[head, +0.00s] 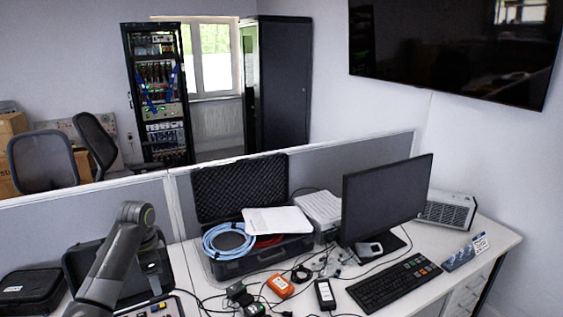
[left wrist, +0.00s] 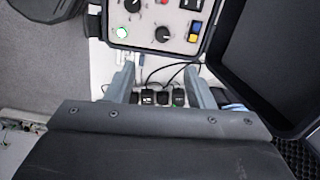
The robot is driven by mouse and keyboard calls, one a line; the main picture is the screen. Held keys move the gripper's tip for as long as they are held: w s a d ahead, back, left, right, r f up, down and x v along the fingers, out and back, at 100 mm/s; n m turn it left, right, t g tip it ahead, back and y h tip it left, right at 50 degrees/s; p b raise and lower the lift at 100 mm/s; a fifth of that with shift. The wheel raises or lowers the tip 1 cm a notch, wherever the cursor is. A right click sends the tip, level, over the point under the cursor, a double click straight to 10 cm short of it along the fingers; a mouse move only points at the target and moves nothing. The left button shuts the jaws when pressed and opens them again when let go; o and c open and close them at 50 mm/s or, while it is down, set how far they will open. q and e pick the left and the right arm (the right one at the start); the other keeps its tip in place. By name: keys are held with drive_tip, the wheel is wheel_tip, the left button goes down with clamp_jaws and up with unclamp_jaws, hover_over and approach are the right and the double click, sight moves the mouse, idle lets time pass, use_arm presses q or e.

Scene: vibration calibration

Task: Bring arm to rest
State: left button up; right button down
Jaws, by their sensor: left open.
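My left arm comes in from the left in the head view, bends at a raised elbow and points down. Its gripper (head: 154,284) hangs over the left part of the desk, in front of an open black case (head: 80,268). In the left wrist view the two fingers of the left gripper (left wrist: 159,70) stand apart with nothing held between them. A control panel (left wrist: 150,22) with black knobs, a green-lit button and coloured switches lies beyond the fingertips. It partly shows at the bottom of the head view (head: 158,311). My right gripper is not in view.
A large open case (head: 222,268) holds a coiled blue hose and papers. A monitor (head: 385,200), keyboard (head: 392,284), orange device (head: 280,286) and black meter (head: 325,294) stand to the right, among loose cables. A low grey partition (head: 340,167) runs behind the desk.

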use_arm(q)
drive_tip(key=s+d+f+n+t, duration=0.1)
drive_tip(key=s+d+f+n, duration=0.15)
drive_tip(key=s+f, duration=0.6)
drive_tip(key=s+d+f+n+t, duration=0.1)
drive_tip(key=s+d+f+n, duration=0.15)
drive_tip(key=s+f, duration=0.6)
drive_tip(key=s+d+r+n+t+y, duration=0.1)
drive_tip(key=s+r+n, duration=0.2)
drive_tip(key=s, duration=0.7)
drive_tip(key=s+d+r+n+y, duration=0.1)
drive_tip(key=s+d+r+n, duration=0.15)
drive_tip(key=s, duration=0.85)
wheel_tip(320, 180, down, 29)
drive_tip(key=a+b, duration=0.2)
drive_tip(key=b, duration=0.3)
drive_tip(key=s+f+g+b, duration=0.1)
drive_tip(key=s+f+b, duration=0.1)
drive_tip(key=s+f, duration=0.5)
drive_tip(key=s+d+f+g+h+b, duration=0.1)
drive_tip(key=s+f+b, duration=0.1)
drive_tip(key=s+f, duration=0.5)
wheel_tip(320, 180, down, 6)
drive_tip(key=shift+s+r, duration=0.2)
drive_tip(key=shift+s, duration=0.2)
